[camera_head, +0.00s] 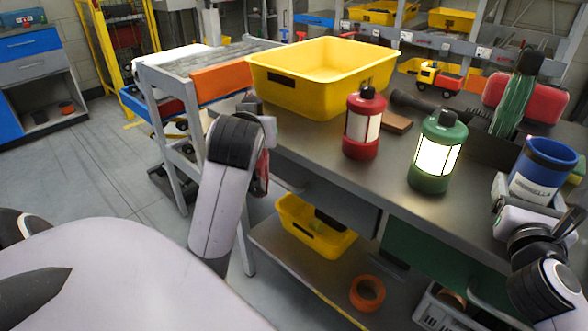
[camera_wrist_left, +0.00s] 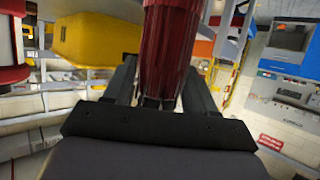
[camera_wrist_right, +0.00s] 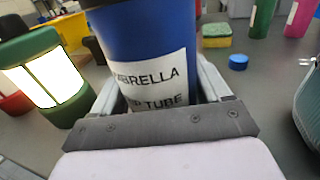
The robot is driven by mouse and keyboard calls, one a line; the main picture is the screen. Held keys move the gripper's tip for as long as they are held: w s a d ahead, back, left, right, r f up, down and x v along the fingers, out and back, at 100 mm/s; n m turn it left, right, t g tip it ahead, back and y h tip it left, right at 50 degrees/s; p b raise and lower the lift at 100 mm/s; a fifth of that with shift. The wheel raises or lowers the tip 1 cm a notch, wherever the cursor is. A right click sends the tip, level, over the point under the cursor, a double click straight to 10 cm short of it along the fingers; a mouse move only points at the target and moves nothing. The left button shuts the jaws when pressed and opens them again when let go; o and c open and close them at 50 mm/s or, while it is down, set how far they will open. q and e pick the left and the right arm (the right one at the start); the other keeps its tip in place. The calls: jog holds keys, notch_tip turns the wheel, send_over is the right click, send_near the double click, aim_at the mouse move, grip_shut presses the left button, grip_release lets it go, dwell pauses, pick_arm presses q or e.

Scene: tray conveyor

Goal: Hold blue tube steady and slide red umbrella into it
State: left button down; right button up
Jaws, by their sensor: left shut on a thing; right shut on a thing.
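My left gripper (camera_wrist_left: 160,82) is shut on the red umbrella (camera_wrist_left: 170,45), seen as dark red folded cloth. In the head view only a red sliver of the umbrella (camera_head: 261,175) shows behind my left arm, left of the table and far from the tube.
A red lantern (camera_head: 362,126) and a lit green lantern (camera_head: 438,152) stand on the table (camera_head: 395,172) between the arms. A yellow bin (camera_head: 320,80) is at the table's far left.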

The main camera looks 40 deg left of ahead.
pick_arm(q)
jog(key=s+a+r+n+g+y, duration=0.3)
jog(key=s+a+r+n+g, duration=0.15)
jog(key=a+r, duration=0.45)
jog(key=w+r+m+t+h, duration=0.25)
jog(key=w+r, duration=0.35)
jog(key=w, duration=0.6)
jog(key=w+d+r+m+t+h, duration=0.1)
jog(key=w+d+r+m+t, duration=0.2)
jog(key=r, duration=0.4)
jog(key=w+d+r+m+t+h, duration=0.1)
jog(key=w+d+r+m+h, duration=0.1)
jog(key=w+r, duration=0.35)
jog(key=w+d+r+m+t+h, duration=0.1)
jog(key=w+d+r+m+h, duration=0.15)
jog(key=d, duration=0.35)
jog(key=w+d+r+m+t+h, duration=0.1)
jog(key=w+d+r+m+h, duration=0.1)
jog(key=w+d+h, duration=0.3)
jog(key=d+m+g+h, duration=0.4)
jog(key=d+m+h, duration=0.5)
jog(key=d, duration=1.9)
jog(key=s+d+f+m+g+h, duration=0.2)
jog(key=s+d+m+g+h, duration=0.25)
jog(key=d, duration=0.55)
notch_tip(320, 180, down, 20)
jog(key=m+y, duration=0.1)
jog(key=y, duration=0.1)
